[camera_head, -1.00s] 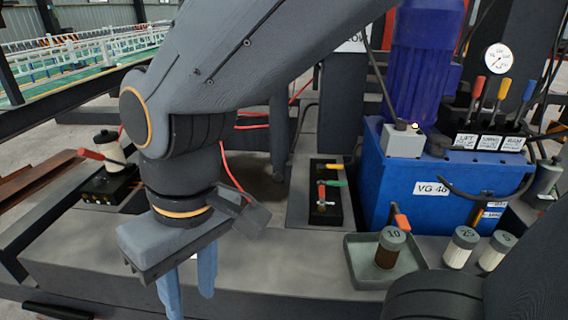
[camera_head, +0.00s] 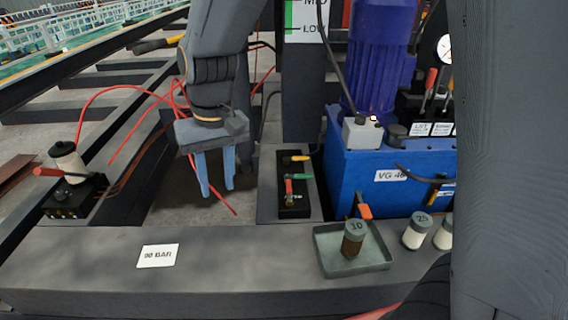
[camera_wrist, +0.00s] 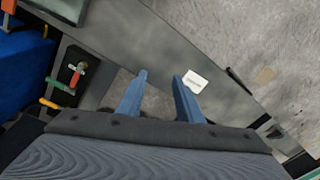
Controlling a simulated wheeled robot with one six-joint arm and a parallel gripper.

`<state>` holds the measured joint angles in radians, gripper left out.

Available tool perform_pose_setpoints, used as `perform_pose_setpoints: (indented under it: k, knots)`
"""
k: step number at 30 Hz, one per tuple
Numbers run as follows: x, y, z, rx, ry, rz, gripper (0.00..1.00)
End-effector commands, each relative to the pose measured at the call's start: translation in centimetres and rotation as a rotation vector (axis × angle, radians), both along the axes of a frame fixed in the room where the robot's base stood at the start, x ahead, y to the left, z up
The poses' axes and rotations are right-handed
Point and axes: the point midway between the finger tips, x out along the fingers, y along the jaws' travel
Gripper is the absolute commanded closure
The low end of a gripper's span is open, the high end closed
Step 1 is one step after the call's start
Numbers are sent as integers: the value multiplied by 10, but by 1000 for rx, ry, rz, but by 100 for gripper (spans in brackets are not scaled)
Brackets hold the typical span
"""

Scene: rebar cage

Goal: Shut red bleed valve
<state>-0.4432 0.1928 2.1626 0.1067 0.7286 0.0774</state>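The red bleed valve lever (camera_head: 289,187) is on a black valve block (camera_head: 293,206) in the middle of the head view. It runs lengthwise along the block, while the green lever (camera_head: 300,172) and yellow lever (camera_head: 297,158) stick out sideways. The red lever also shows in the wrist view (camera_wrist: 78,72), at the left. My gripper (camera_head: 218,190) hangs left of the block, apart from it, with its blue fingers pointing down. The fingers are open and empty; they also show in the wrist view (camera_wrist: 160,77).
A blue power unit (camera_head: 375,175) stands right of the block. A tray (camera_head: 362,262) with a cylinder marked 10 is in front. Red hoses run behind my gripper. A "90 BAR" card (camera_head: 157,256) lies on the front beam.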

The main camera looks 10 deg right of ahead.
Motion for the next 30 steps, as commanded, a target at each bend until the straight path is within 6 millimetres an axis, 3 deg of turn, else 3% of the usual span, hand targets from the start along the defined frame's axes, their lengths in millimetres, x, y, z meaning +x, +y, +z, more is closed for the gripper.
perform_pose_setpoints:
  k: [1, 6, 11, 15, 21, 24, 30]
  knots:
    - [21, -9, 2, -9, 7, -39, 67]
    - [87, -40, -14, -29, 14, -150, 67]
    - [139, -82, -41, -48, 25, -253, 67]
    - [173, -128, -72, -62, 33, -340, 67]
    - [199, -184, -114, -76, 42, -436, 67]
    - [204, -202, -129, -80, 45, -465, 67]
    - [207, -215, -146, -83, 46, -485, 67]
